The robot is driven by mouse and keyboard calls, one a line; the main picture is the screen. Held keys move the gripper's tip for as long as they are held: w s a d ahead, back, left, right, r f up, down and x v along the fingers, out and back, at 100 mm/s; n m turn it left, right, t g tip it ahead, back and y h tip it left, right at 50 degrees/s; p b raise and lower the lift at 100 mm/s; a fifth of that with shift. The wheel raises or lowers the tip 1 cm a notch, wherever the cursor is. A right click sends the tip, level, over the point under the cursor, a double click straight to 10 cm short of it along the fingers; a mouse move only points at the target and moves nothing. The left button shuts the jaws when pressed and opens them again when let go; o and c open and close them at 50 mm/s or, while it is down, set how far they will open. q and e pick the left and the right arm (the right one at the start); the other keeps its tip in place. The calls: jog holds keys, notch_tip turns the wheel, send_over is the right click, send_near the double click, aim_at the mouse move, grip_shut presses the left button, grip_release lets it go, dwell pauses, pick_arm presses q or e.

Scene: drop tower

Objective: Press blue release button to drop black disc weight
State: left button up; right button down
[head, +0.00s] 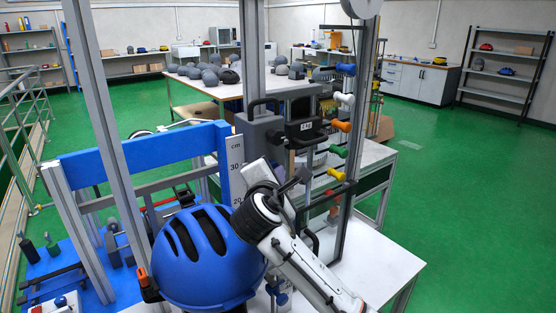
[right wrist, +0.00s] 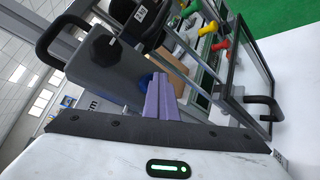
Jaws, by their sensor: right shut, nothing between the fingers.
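My right gripper (head: 300,178) is shut and empty, raised in front of the tower's grey carriage block (head: 259,134). In the right wrist view its purple fingers (right wrist: 163,98) are together and point at the lower right part of the grey block (right wrist: 108,68). A small patch of blue (right wrist: 146,79) shows just beside the fingers, mostly hidden by them; it may be the blue release button, and I cannot tell whether they touch. My left gripper is not in view.
A blue helmet (head: 190,257) stands below the carriage, close to my right arm. The white bench (head: 385,262) at right has clear room.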

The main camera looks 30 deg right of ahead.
dwell(0.3)
jog(key=shift+s, duration=0.75)
jog(key=s, duration=0.6)
jog(key=shift+d, duration=0.25)
jog(key=shift+f, duration=0.1)
dwell(0.5)
